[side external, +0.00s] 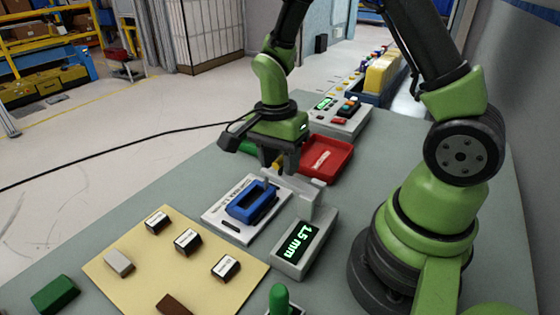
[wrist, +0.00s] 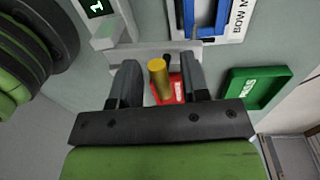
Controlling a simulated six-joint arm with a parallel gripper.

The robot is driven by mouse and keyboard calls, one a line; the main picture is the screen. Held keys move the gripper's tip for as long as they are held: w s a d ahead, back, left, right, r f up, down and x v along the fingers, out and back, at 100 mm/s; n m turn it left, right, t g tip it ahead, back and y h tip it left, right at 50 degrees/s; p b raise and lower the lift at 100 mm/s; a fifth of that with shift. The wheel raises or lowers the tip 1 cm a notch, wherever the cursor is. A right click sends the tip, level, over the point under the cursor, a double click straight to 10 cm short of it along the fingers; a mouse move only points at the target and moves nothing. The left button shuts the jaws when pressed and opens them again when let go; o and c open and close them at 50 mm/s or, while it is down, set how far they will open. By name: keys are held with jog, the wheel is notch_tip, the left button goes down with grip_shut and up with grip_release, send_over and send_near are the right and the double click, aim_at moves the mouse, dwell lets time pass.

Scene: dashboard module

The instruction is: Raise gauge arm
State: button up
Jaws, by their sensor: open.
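The gauge (side external: 290,258) is a grey box whose green display reads 1.5 mm. A grey post rises from it and carries the pale gauge arm (side external: 296,184), which reaches over one end of the blue frame (side external: 238,208). I cannot tell whether its tip touches the frame. A yellow knob (wrist: 157,72) stands up at the gauge arm and shows partly below my gripper (side external: 272,160). In the wrist view, my gripper (wrist: 159,80) is open, with the knob between its two fingers and gaps visible on both sides.
The blue frame sits on a white plate (side external: 218,220). A red tray (side external: 328,157) lies just behind; a green tray (wrist: 256,86) is beside it. A beige board (side external: 150,260) with several small blocks lies in front. A button box (side external: 340,118) stands farther back.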

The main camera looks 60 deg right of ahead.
jog(key=shift+f, duration=0.35)
grip_shut()
